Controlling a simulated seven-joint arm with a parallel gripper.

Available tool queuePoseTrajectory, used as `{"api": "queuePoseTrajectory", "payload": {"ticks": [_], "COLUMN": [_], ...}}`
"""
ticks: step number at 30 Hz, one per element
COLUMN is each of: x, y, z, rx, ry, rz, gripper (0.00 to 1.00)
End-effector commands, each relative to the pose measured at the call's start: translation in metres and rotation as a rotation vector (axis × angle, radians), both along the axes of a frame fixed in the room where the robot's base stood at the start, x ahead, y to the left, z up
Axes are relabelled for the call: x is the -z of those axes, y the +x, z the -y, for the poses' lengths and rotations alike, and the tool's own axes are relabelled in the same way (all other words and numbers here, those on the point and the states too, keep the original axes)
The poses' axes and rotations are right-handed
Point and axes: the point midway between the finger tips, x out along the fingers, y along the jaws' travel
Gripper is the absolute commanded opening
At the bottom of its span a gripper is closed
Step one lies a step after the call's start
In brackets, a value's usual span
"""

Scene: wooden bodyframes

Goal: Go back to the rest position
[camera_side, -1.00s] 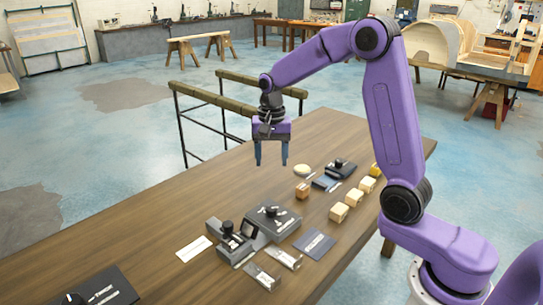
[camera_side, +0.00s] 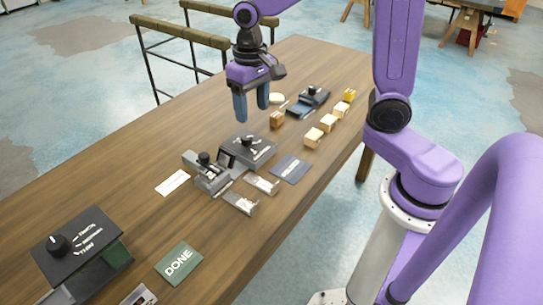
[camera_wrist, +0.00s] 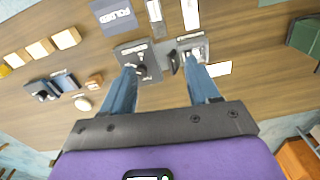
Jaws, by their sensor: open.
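My gripper (camera_side: 252,106) is purple with two blue fingers. It hangs above the wooden table (camera_side: 120,165), apart from everything on it. Its fingers are spread with nothing between them. In the wrist view the gripper (camera_wrist: 165,92) points down over a dark box with a black knob (camera_wrist: 137,65), which one fingertip partly overlaps. The same box (camera_side: 262,148) lies below and in front of the gripper in the side view.
Several wooden blocks (camera_side: 327,124) line the table's right side. A small grey device (camera_side: 205,172), a dark card (camera_side: 291,168), a white card (camera_side: 172,183), a green DONE card (camera_side: 178,263) and a black knob box (camera_side: 75,243) lie nearer. Bare wood is at the left.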

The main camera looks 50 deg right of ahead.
Motion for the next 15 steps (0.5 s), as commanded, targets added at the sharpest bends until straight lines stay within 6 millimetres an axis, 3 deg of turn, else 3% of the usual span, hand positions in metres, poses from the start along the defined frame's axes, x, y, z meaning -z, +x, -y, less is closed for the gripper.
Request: {"api": "queuePoseTrajectory", "payload": {"ticks": [8,15], "x": [-0.002,0.0], "y": [-0.065,-0.124], "z": [-0.014,-0.013], "rx": [-0.35,-0.65], "ry": [0.002,0.003], "rz": [0.006,0.012], "gripper": [0.6,0.6]}}
